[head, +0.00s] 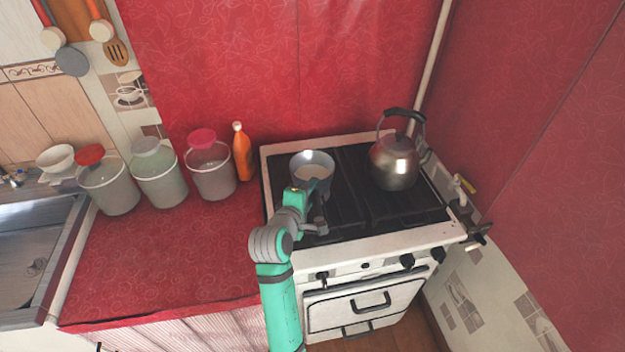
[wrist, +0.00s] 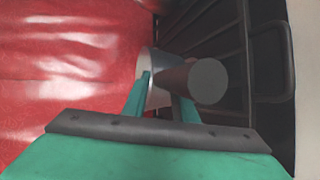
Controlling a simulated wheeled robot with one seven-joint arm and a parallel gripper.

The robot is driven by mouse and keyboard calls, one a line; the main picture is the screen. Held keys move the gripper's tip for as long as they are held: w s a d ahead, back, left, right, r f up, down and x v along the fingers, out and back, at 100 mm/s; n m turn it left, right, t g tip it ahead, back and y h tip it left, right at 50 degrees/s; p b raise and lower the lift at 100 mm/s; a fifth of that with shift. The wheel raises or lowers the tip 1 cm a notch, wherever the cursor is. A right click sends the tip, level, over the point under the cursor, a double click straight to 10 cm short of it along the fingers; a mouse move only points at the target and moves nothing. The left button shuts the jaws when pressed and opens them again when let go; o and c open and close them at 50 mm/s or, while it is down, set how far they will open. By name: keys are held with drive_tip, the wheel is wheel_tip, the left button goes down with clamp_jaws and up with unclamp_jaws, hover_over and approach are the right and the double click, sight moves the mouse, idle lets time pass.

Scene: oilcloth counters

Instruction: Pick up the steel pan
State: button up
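The steel pan (head: 312,160) sits upright on the left part of the stove top in the head view. In the wrist view its metal side (wrist: 157,97) and its dark round-ended handle (wrist: 207,80) show just beyond my fingers. My gripper (head: 313,196) is right at the near side of the pan. In the wrist view my gripper (wrist: 164,86) has its two teal fingers apart, with part of the pan's side showing between them. The handle hides the right fingertip, so I cannot tell whether the fingers touch the pan.
A steel kettle (head: 395,163) stands on the right of the black stove top (head: 350,205). Left of the stove, an orange bottle (head: 242,155) and several lidded canisters (head: 212,172) line the back of the red counter (head: 170,250). The counter's front is clear.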

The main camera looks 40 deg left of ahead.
clamp_jaws()
drive_tip(key=shift+f, duration=0.1)
idle(1.0)
